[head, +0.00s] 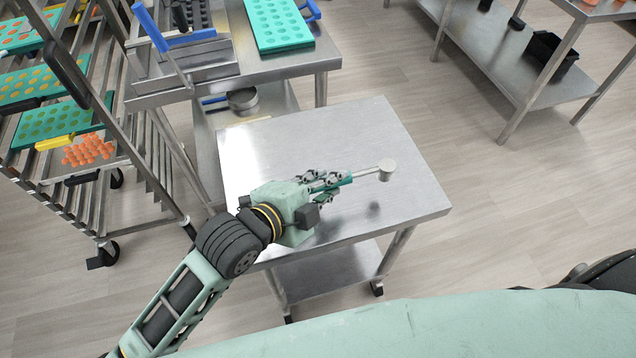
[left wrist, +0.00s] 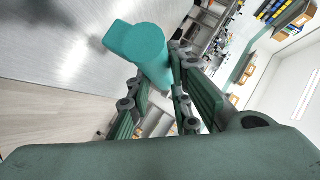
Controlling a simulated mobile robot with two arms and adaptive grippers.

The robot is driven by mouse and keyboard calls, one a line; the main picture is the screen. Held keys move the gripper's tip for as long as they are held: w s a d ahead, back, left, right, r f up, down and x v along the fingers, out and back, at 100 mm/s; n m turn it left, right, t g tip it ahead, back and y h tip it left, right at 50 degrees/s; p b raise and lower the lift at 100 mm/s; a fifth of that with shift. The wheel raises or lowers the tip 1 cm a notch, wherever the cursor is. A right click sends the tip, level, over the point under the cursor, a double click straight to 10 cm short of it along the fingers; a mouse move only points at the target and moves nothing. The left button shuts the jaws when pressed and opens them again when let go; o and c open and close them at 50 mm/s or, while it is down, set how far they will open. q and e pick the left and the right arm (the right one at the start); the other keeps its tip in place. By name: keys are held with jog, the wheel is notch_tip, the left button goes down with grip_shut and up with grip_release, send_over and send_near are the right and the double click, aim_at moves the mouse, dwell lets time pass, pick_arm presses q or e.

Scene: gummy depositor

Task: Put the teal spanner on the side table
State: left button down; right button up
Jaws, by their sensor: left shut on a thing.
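The teal spanner has a teal handle (head: 346,180), a thin metal shaft and a round pale metal head (head: 387,167). My left gripper (head: 330,183) is shut on the handle. The handle's thick teal end (left wrist: 143,45) sticks out between the fingers (left wrist: 158,92) in the left wrist view. The spanner is over the right part of a bare steel side table (head: 300,137). The head's shadow falls on the tabletop apart from it, so the spanner looks held above the surface. Fingers hide part of the handle. My right gripper is not in view.
A steel workbench (head: 330,58) with a teal mould tray (head: 278,24) adjoins the table's far side. A wheeled rack (head: 90,205) with trays of orange gummies stands left. Another steel shelf unit (head: 480,50) is at the back right. Most of the tabletop is clear.

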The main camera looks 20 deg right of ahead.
pick_arm(q)
jog(key=w, duration=0.1)
jog(key=w+f, duration=0.2)
jog(key=shift+w+a, duration=0.3)
jog(key=shift+a, duration=0.05)
jog(key=shift+f, duration=2.05)
jog(key=c, duration=1.6)
grip_release()
jog(key=shift+a, duration=0.1)
jog(key=shift+a, duration=0.1)
jog(key=v, duration=1.1)
jog(key=shift+s+a+r, duration=0.15)
jog(key=shift+s+a, duration=0.1)
jog(key=shift+s, duration=0.05)
